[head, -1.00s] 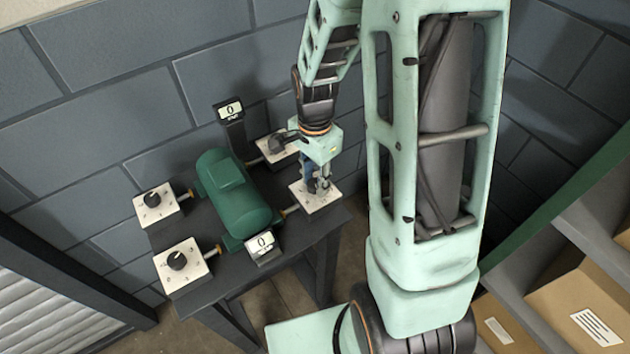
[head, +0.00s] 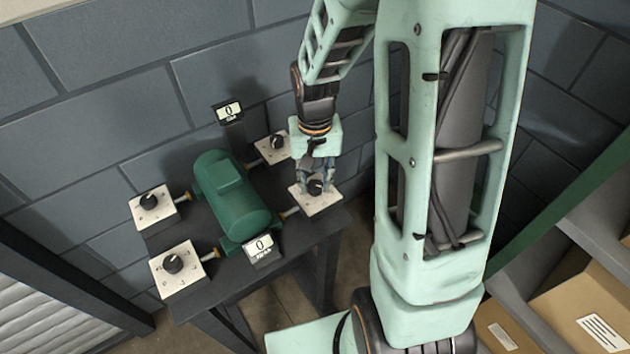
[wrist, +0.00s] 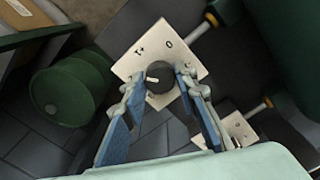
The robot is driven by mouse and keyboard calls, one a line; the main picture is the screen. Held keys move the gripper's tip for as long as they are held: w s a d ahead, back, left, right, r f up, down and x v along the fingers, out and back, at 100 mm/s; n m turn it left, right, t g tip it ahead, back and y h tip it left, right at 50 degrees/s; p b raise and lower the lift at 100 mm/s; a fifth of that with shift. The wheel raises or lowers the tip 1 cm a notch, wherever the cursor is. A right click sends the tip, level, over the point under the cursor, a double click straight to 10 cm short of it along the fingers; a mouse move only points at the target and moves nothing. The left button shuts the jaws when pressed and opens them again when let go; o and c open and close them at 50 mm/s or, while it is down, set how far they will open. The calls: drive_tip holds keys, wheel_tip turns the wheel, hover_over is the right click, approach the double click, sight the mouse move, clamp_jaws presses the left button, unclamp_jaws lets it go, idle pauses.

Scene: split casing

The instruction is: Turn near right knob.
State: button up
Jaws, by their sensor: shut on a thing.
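The near right knob (head: 315,187) is black and round on a white square plate (head: 316,203) at the right corner of the bench. My gripper (head: 316,182) points down over it, one finger on each side. In the wrist view, my gripper (wrist: 160,78) has its blue-backed fingers shut on the knob (wrist: 160,84). The knob's white pointer mark faces left in that view, and the plate's printed marks show above it. The fingers hide part of the plate.
A green motor-like casing (head: 230,195) stands mid-bench beside the gripper. Two displays, at the back (head: 229,112) and front (head: 261,247), read 0. Other knob plates stand at back right (head: 270,150), far left (head: 153,207) and front left (head: 177,270). Shelving with boxes is at right.

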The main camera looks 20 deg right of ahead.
sight(316, 185)
drive_tip(key=n, duration=0.4)
drive_tip(key=shift+r+n, duration=0.1)
drive_tip(key=shift+n, duration=0.2)
drive_tip(key=n+p, duration=0.1)
drive_tip(key=n, duration=0.2)
drive_tip(key=shift+w+n, duration=0.1)
drive_tip(key=shift+n, duration=0.2)
drive_tip(key=n+p, duration=0.1)
drive_tip(key=n, duration=0.3)
drive_tip(key=shift+n+p, duration=1.1)
drive_tip(key=shift+n, duration=1.1)
drive_tip(key=o, duration=1.2)
drive_tip(key=shift+c, duration=0.2)
wheel_tip(316, 185, up, 12)
